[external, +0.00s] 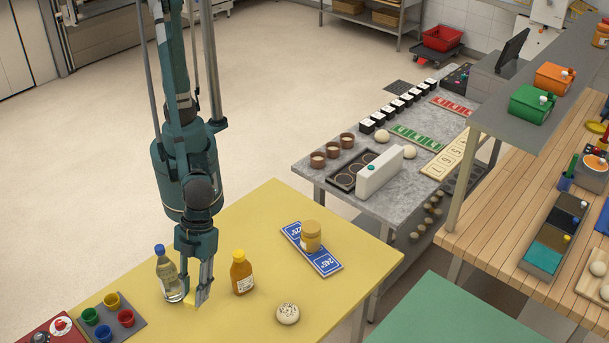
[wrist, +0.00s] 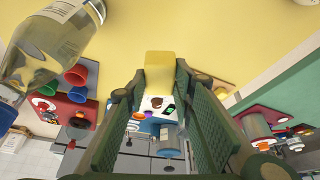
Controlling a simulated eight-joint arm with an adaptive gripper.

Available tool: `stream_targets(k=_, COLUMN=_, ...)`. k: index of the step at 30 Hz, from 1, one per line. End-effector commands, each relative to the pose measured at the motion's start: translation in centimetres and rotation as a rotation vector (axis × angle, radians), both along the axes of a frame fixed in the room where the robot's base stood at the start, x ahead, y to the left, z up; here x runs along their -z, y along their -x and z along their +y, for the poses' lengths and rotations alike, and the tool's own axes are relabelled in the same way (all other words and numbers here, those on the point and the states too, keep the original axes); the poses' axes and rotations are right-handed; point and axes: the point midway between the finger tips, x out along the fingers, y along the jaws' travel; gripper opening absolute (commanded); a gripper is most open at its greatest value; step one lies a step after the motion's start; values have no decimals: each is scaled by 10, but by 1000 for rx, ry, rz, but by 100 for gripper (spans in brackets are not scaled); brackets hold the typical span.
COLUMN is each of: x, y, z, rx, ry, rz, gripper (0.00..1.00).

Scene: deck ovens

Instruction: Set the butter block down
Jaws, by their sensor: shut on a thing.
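The butter block (external: 190,305) is pale yellow and small, and shows at my fingertips over the yellow table (external: 262,215), partly hidden by them. In the wrist view the butter block (wrist: 160,72) sits between the two green finger pads of my gripper (wrist: 158,88). My gripper (external: 202,294) points down and is shut on the butter block, low over the table's near left part. I cannot tell whether the block touches the tabletop.
A clear bottle (external: 170,274) stands close left of my gripper, and an amber bottle (external: 241,272) to its right. A seeded bun (external: 288,313) and a jar (external: 311,236) on a blue sign (external: 312,258) stand further right. Coloured cups on a tray (external: 95,337) are at left.

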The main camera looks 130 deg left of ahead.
Motion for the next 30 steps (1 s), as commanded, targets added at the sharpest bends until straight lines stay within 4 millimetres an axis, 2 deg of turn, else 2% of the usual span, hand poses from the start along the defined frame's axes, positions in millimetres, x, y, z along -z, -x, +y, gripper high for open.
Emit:
stream_targets(k=5, x=14, y=0, z=0, rx=0, ry=0, rz=0, gripper=12)
stream_targets(k=15, x=55, y=0, z=0, rx=0, ry=0, rz=0, gripper=12)
stream_targets(k=19, x=61, y=0, z=0, rx=0, ry=0, rz=0, gripper=12)
stream_targets(k=30, x=63, y=0, z=0, rx=0, ry=0, rz=0, gripper=12)
